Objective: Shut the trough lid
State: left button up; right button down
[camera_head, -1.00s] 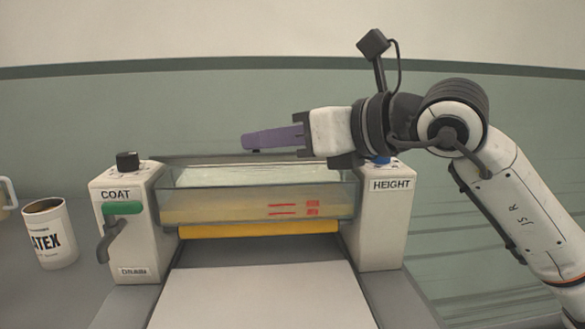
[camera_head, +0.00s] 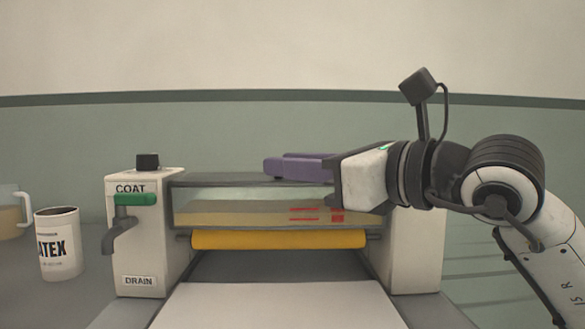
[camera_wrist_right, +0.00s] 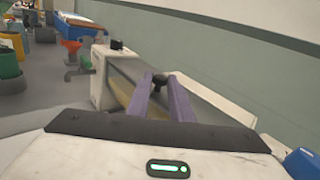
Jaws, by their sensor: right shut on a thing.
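The trough (camera_head: 250,207) of the coating machine has clear walls and holds pale yellow liquid with red marks on its front. A dark flat lid (camera_head: 222,180) shows as a thin strip along its top; I cannot tell whether it lies fully seated. My right gripper (camera_head: 274,167) reaches in from the right with its purple fingers low over the trough top. In the right wrist view its fingertips are shut on a dark knob (camera_wrist_right: 160,83). The knob is hidden behind the fingers in the head view. My left gripper is not in view.
A left post (camera_head: 145,245) labelled COAT and DRAIN carries a green handle and grey tap. A yellow roller (camera_head: 280,239) and white sheet (camera_head: 275,305) lie below the trough. A LATEX can (camera_head: 60,250) and jug (camera_head: 10,215) stand at left.

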jog(key=shift+a+f, duration=0.1)
jog(key=shift+f, duration=0.3)
jog(key=c, duration=1.7)
grip_release()
jog(key=shift+o, duration=0.6)
jog(key=shift+r, duration=0.1)
jog(key=shift+r, duration=0.1)
jog(key=v, duration=1)
jog(key=shift+d+p, duration=0.2)
jog(key=shift+p, duration=0.15)
jog(key=shift+s, duration=0.1)
